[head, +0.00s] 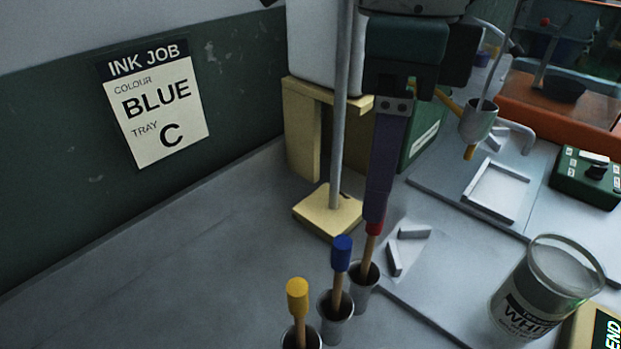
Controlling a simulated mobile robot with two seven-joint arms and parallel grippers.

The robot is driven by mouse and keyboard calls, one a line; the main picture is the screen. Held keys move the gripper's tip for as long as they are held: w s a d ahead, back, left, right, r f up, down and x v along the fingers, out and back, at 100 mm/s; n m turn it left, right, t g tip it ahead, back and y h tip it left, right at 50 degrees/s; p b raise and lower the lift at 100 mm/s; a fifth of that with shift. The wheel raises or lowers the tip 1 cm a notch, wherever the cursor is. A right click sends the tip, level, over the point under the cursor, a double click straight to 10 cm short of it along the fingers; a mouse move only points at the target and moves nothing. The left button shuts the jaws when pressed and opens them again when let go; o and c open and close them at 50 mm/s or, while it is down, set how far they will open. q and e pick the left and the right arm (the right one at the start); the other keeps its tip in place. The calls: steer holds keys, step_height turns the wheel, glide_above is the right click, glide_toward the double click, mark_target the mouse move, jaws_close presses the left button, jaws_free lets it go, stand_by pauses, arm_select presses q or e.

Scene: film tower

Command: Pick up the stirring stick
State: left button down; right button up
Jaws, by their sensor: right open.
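Three stirring sticks stand in a row of metal cups: one with a yellow knob (297,292), one with a blue knob (342,250), and one with a red knob (374,228). Each leans slightly in its own cup. My right gripper (375,214) points down, with its long purple finger ending at the red knob and overlapping it in the picture. The fingers are seen edge-on, so I cannot tell whether they touch the knob. The gripper is open and holds nothing. The left gripper is not in view.
A sign (158,108) reads blue, tray C. A grey pole (342,130) stands on a yellow base (325,212) behind the sticks. The left bench is clear.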

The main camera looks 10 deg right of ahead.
mark_target(373, 233)
steer(key=f, duration=0.3)
steer(key=shift+s+d+f, duration=0.1)
steer(key=shift+d+f, duration=0.1)
steer(key=shift+f, duration=0.05)
step_height(373, 233, down, 4)
steer(key=shift+s+f+p, duration=0.15)
steer(key=shift+f+p, duration=0.1)
steer(key=shift+p, duration=0.45)
steer(key=shift+f, duration=0.5)
steer(key=shift+c, duration=1.4)
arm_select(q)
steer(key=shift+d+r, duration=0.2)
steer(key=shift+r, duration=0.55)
arm_select(e)
jaws_close()
